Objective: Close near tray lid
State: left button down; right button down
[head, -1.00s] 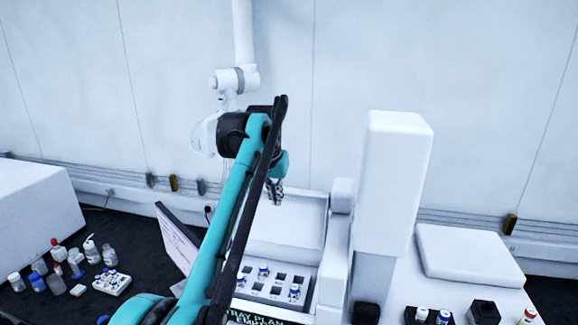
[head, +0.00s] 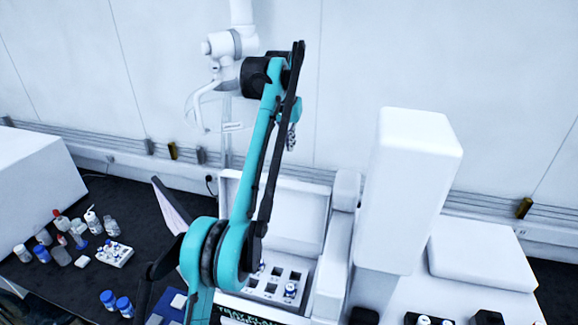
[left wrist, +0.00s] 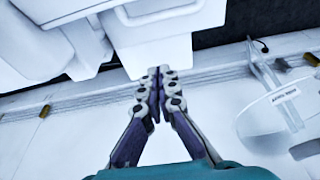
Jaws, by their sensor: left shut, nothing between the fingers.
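The near tray (head: 281,297) is white with dark square slots and a few capped vials, partly hidden behind my left arm. Its white lid (head: 302,213) stands open, raised at the back of the tray. My left gripper (head: 291,138) is above and behind the lid's upper edge, in front of the wall. In the left wrist view the gripper (left wrist: 158,74) has its fingertips together and empty. A white block-like part (left wrist: 152,42) is just beyond the tips there; whether they touch it I cannot tell. My right gripper is not in view.
A tall white column (head: 415,190) stands right of the tray. A white arm with a clear shield (head: 207,105) rises behind left. A tilted screen (head: 172,212), bottles and a vial rack (head: 115,254) are at left. A flat white lid (head: 478,257) lies at right.

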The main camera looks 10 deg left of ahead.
pick_arm(q)
jog(key=b+x, duration=0.2)
jog(key=x, duration=0.7)
jog(key=s, duration=0.4)
jog(key=shift+a, duration=0.1)
jog(key=shift+s+r, duration=0.1)
jog(key=shift+s, duration=0.05)
